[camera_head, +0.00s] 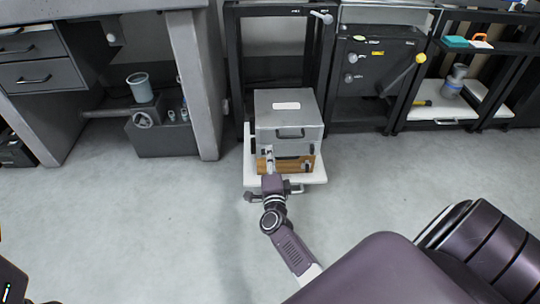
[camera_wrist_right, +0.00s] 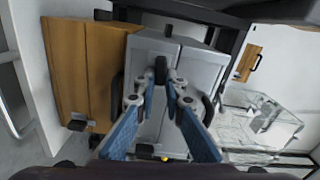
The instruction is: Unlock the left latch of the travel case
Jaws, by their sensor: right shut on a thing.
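My right gripper (camera_head: 268,152) is at the left part of the case's front. In the wrist view its two blue-padded fingers (camera_wrist_right: 160,88) close in on the dark left latch (camera_wrist_right: 160,70) at the seam and are shut on it. The latch's exact position is partly hidden by the fingertips. My left gripper is out of view.
A wooden front (camera_head: 292,166) lies just below the grey case and also shows in the wrist view (camera_wrist_right: 100,60). The white platform (camera_head: 314,178) extends under it. Dark racks stand behind and to the right. A grey desk (camera_head: 195,80) is at left. The floor in front is clear.

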